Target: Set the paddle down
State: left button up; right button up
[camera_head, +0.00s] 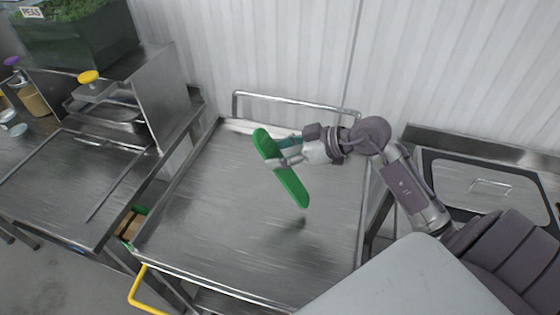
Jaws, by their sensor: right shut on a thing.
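The green paddle (293,187) is in the middle of the head view, tilted, with one end up at the left and the other end pointing down to the right. My right gripper (279,163) is shut on it near its upper part. The paddle appears to be held above the steel cart top (210,215), with a dark shadow or reflection below its lower end. The gripper's fingers partly cover the paddle. My left gripper is not in view.
A steel counter (60,190) with a yellow-knobbed container (89,77) stands at left. A lidded steel unit (480,187) is at right. The cart top looks otherwise clear.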

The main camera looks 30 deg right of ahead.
aim_at(284, 172)
jog(key=shift+a+f, duration=0.1)
jog(key=shift+f, duration=0.3)
notch_tip(284, 172, down, 2)
jog(key=shift+f, duration=0.65)
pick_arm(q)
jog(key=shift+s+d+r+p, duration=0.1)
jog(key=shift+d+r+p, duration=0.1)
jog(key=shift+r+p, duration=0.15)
pick_arm(e)
jog(key=o, duration=1.5)
jog(key=shift+f, duration=0.1)
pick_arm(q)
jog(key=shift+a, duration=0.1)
pick_arm(e)
jog(key=shift+o, duration=0.2)
